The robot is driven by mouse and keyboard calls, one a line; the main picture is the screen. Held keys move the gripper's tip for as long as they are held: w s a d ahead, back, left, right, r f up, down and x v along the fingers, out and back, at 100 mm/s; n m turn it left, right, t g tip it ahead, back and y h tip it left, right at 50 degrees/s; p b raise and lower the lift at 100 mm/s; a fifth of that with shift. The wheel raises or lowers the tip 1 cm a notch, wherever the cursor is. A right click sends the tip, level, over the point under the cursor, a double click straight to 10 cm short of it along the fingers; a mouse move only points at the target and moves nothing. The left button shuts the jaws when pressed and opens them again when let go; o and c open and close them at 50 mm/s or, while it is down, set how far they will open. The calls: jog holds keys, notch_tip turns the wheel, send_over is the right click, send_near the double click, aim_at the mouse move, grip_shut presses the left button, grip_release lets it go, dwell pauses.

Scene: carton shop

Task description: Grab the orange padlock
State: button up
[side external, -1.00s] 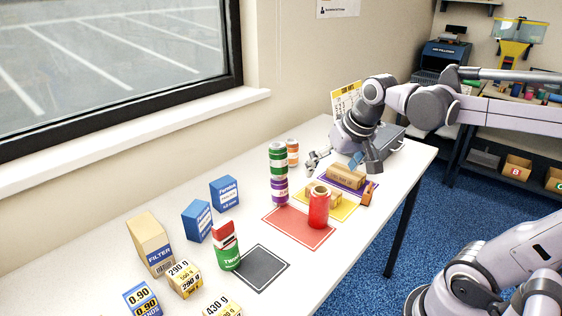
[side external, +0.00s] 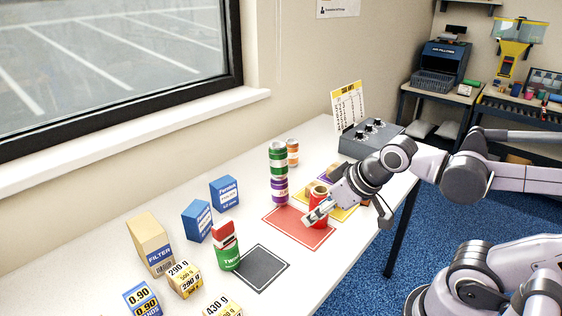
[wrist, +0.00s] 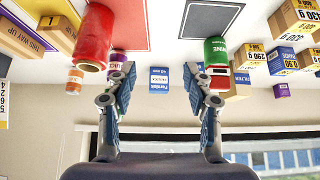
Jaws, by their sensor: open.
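I cannot pick out an orange padlock in either current view. A small orange-brown item showed earlier near the table's front edge beside the purple mat (side external: 325,177); that spot is now behind my arm. My gripper (side external: 348,218) is open, above the table's front side by the red roll (side external: 317,205). In the side external view one finger overlaps the red roll; I cannot tell if they touch. In the wrist view my gripper (wrist: 160,78) has its fingers spread with nothing held, and a blue box (wrist: 162,70) shows in the distance between them.
A stack of green and purple cans (side external: 278,172) stands behind the red mat (side external: 290,226). A green-and-red can stack (side external: 226,247) stands beside the bare dark mat (side external: 262,268). Several cartons fill the left end. A grey control box (side external: 370,140) stands at the far end.

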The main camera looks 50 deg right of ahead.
jog(key=s+d+f+n+g+h, duration=0.1)
jog(key=d+f+n+g+h, duration=0.15)
jog(key=d+n, duration=0.9)
jog(key=d+f+n+g+h, duration=0.1)
jog(key=d+n+g+h, duration=0.15)
jog(key=d+n, duration=0.9)
jog(key=shift+w+d+f+m+y, duration=0.2)
jog(key=shift+d+f+m, duration=0.45)
jog(key=shift+d+f, duration=0.7)
jog(key=shift+w+d+f+m+y, duration=0.2)
jog(key=shift+d+f+m, duration=0.45)
jog(key=shift+d+f, duration=0.65)
jog(key=shift+w+x, duration=0.15)
jog(key=shift+x, duration=0.7)
jog(key=shift+w+x, duration=0.2)
jog(key=shift+x, duration=1.55)
jog(key=shift+a, duration=0.1)
grip_shut()
